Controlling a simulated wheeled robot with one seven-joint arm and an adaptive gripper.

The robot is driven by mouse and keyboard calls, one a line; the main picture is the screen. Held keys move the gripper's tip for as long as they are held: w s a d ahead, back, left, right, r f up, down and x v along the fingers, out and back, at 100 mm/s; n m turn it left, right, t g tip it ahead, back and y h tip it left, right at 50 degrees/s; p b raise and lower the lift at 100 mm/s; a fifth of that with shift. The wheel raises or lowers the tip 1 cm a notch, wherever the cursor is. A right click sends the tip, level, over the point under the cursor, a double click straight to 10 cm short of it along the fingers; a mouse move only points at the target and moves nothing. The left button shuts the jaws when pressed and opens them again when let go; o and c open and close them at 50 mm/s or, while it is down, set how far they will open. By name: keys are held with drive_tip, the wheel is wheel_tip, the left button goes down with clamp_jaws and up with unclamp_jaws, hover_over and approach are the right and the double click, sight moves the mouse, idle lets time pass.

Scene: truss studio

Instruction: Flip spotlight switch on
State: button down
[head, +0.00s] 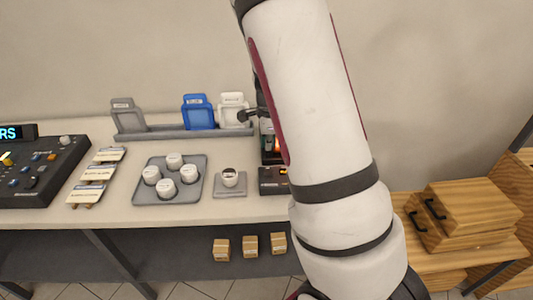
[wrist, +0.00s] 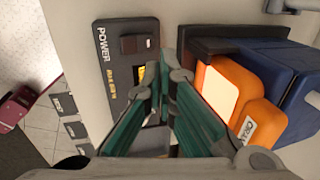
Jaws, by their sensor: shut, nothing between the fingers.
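A dark switch box (wrist: 110,62) marked POWER shows in the wrist view, with a dark rocker (wrist: 133,43) on its face. A small yellow patch (wrist: 140,73) beside the lettering is partly covered by a finger. The rocker's position is too small to tell. My gripper (wrist: 166,76) is shut and empty, its teal fingers over the box's edge, close to the rocker; contact cannot be told. In the head view the box (head: 273,180) sits at the table's right end, partly behind my arm.
An orange item (wrist: 228,85) with a lit face and a blue bin (wrist: 285,75) stand close right of the fingers. The table (head: 120,213) also holds a grey tray of cups (head: 185,198), a single cup (head: 229,178) and a console (head: 40,170). Wooden boxes (head: 470,208) stand right.

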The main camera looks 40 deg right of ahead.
drive_tip(key=w+v, duration=0.1)
drive_tip(key=v, duration=0.4)
drive_tip(key=shift+d+r, duration=0.2)
drive_tip(key=shift+r, duration=0.35)
drive_tip(key=s+a+r+n+t+y, duration=0.1)
drive_tip(key=s+a+r+n, duration=0.4)
drive_tip(key=a+r+n, duration=0.25)
drive_tip(key=s+a+r+n+t+y, duration=0.1)
drive_tip(key=s+a+r+n+y, duration=0.1)
drive_tip(key=s+a+r+n, duration=0.5)
drive_tip(key=s+a+r+n+t+h, duration=0.1)
drive_tip(key=s+a+r+n, duration=0.1)
drive_tip(key=s+a+n, duration=0.5)
drive_tip(key=shift+s+a+r+n+h, duration=0.2)
drive_tip(key=shift+s+r+n+h, duration=0.1)
drive_tip(key=shift+s+n, duration=1.5)
drive_tip(key=shift+s, duration=0.15)
